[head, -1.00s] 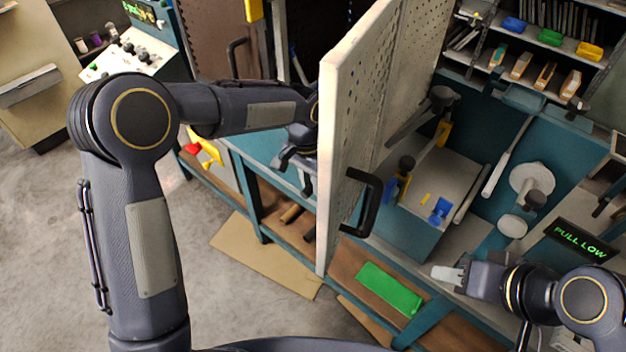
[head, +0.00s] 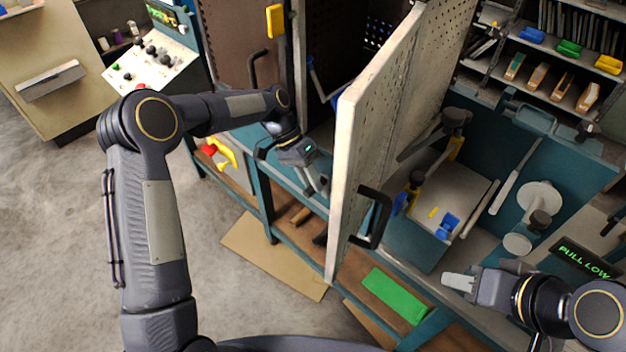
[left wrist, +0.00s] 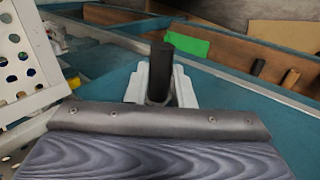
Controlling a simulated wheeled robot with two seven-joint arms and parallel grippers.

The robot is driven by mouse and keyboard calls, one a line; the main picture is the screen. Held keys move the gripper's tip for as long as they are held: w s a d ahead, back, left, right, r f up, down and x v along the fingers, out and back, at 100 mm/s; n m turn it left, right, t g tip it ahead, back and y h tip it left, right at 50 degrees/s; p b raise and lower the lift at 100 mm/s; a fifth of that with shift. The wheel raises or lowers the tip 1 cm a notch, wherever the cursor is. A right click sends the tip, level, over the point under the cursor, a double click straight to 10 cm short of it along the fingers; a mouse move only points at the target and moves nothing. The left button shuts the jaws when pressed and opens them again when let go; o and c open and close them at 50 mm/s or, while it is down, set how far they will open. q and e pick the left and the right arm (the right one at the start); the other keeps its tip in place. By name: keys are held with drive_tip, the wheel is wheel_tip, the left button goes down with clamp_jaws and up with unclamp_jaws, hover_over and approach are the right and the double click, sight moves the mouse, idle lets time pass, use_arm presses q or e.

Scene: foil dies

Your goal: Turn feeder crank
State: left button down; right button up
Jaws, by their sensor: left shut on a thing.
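My left gripper (head: 319,184) is low beside the near edge of the perforated panel, above the blue bench. In the left wrist view its pale fingers (left wrist: 161,87) are shut on a dark upright cylindrical handle (left wrist: 162,66). The handle also shows as a small dark post in the head view (head: 323,185). What the handle joins to is hidden, so I cannot tell for sure that it is the feeder crank. My right gripper (head: 459,283) is at the lower right, over the bench front. Its pale fingers look like one block, and any gap is not visible.
The upright perforated panel (head: 372,140) with a black pull handle (head: 376,218) stands just right of my left gripper. White discs with a dark knob (head: 540,200) and a "PULL LOW" display (head: 584,259) are at right. A green mat (head: 394,296) lies on the lower shelf.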

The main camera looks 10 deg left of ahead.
idle(0.3)
use_arm(q)
drive_tip(key=c, duration=1.3)
unclamp_jaws()
drive_tip(key=s+r+b, duration=0.1)
drive_tip(key=s+r, duration=0.3)
drive_tip(key=s+d+r+b, duration=0.1)
drive_tip(key=s+r, duration=0.3)
drive_tip(key=s, duration=0.1)
drive_tip(key=s+d+r+b, duration=0.1)
drive_tip(key=s+r+b, duration=0.1)
drive_tip(key=s+r, duration=0.3)
drive_tip(key=shift+w, duration=0.1)
